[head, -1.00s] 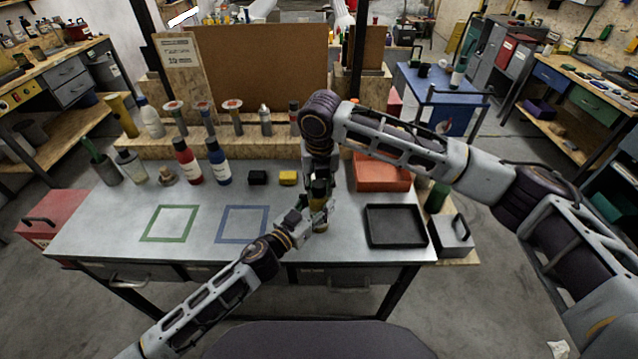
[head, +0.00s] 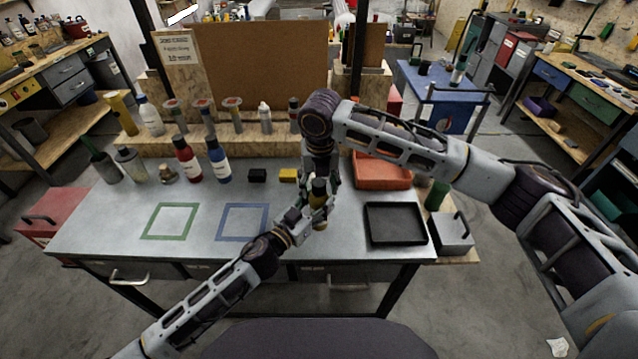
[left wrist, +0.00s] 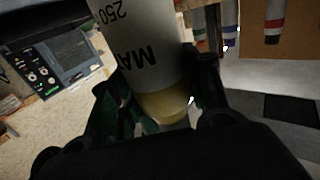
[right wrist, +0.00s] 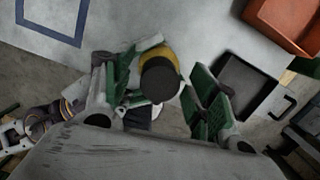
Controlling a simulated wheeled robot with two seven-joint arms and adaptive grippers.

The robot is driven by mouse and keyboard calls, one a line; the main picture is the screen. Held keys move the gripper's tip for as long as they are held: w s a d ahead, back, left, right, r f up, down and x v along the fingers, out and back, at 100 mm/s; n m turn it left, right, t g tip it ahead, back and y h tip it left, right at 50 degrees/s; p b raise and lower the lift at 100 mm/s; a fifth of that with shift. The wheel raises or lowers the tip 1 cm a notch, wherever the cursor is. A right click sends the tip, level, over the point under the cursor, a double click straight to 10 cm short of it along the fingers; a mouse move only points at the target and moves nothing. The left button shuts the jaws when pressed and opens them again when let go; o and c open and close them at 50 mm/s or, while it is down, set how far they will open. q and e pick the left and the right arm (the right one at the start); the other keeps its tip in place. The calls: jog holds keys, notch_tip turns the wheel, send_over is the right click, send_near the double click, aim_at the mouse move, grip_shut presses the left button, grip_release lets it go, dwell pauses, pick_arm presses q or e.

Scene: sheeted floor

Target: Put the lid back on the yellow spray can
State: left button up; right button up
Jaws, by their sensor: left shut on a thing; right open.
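The yellow spray can (head: 318,201) is upright near the front edge of the bench, right of the blue square. My left gripper (head: 314,214) is shut on its body from the left. In the left wrist view the can's pale printed label and yellow end (left wrist: 165,104) show between the fingers. A dark round lid (right wrist: 160,80) sits over the can's top in the right wrist view; whether it is fully seated I cannot tell. My right gripper (right wrist: 165,92) is open above the can, its green-padded fingers on either side of the lid, with a gap at the right finger.
A black tray (head: 396,242) and an orange bin (head: 382,182) stand to the right. Black and yellow blocks (head: 257,175) and red and blue bottles (head: 187,165) are behind. The green square (head: 169,237) and blue square (head: 221,237) outlines are empty.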

notch_tip(320, 180, up, 12)
jog(key=s, duration=0.1)
jog(key=shift+s+f, duration=0.15)
jog(key=shift+s, duration=0.05)
dwell(0.3)
jog(key=shift+d, duration=0.1)
pick_arm(q)
jog(key=o, duration=1.5)
jog(key=shift+s+a, duration=0.1)
jog(key=shift+v, duration=5.85)
jog(key=shift+a, duration=0.1)
